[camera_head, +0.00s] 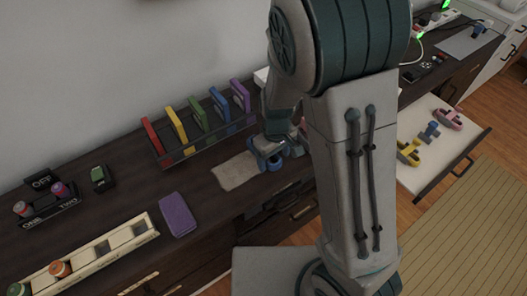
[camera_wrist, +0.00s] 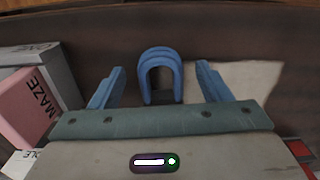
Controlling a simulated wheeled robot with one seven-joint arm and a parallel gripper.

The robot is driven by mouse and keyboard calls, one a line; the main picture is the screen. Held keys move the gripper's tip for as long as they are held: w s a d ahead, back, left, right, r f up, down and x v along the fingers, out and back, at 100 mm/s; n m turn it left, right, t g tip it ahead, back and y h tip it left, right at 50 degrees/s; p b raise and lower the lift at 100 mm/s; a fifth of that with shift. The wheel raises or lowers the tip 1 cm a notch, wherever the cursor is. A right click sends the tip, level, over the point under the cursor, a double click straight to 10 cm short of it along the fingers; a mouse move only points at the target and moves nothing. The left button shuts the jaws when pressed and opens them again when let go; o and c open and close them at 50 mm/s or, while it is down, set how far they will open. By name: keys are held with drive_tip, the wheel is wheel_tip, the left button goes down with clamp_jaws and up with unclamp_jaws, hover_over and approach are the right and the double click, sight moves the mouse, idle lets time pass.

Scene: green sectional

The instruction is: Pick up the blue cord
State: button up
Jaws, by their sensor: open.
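A blue cord, bundled into an upright-looking arch (camera_wrist: 160,62), is on the dark counter beside a beige cloth in the wrist view. My gripper (camera_wrist: 160,88) is open, with one blue finger on each side of the cord and visible gaps to both. The cord's lower end is close to the gripper's palm edge. In the head view my gripper (camera_head: 272,160) is low over the counter by the cloth (camera_head: 238,171), and my arm hides part of that spot. Another blue bundle (camera_head: 430,131) lies in the open drawer, between a yellow one (camera_head: 408,153) and a pink one (camera_head: 448,119).
A rack of coloured books (camera_head: 195,120) stands behind, left of my gripper. A pink box (camera_wrist: 28,105) is at the left of the wrist view. A purple pad (camera_head: 177,214) and a cream tray (camera_head: 110,245) lie left. The open white drawer (camera_head: 440,160) juts out right.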

drive_tip(key=shift+c, duration=0.3)
drive_tip(key=c, duration=1)
drive_tip(key=shift+r, duration=0.1)
